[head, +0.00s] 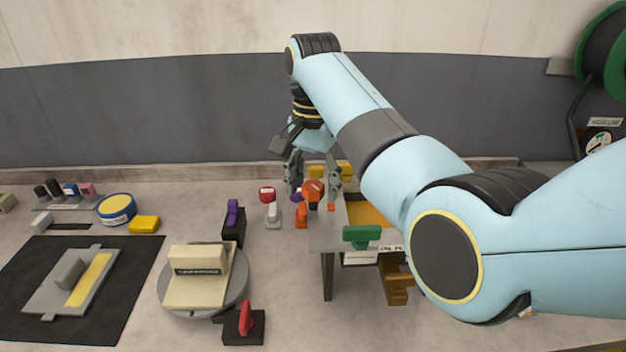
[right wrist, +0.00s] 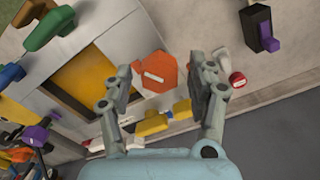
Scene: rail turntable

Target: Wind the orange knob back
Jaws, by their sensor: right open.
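The orange knob (head: 313,189) is a faceted knob with a pale mark, at the left back corner of the grey stand (head: 325,236). It also shows in the right wrist view (right wrist: 155,74), where the pale mark runs across its face. My right gripper (head: 312,182) is open, with its fingers to either side of the knob in the head view. In the right wrist view the knob lies between and beyond the fingertips (right wrist: 160,92), with clear gaps on both sides. I cannot tell how far off it is. My left gripper is not in view.
A green handle (head: 362,236) stands at the stand's front. A white-and-grey piece (head: 273,215), a red button (head: 267,194) and a purple lever (head: 232,213) are close on the left. A round turntable (head: 240,284) with a beige block is nearer the front.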

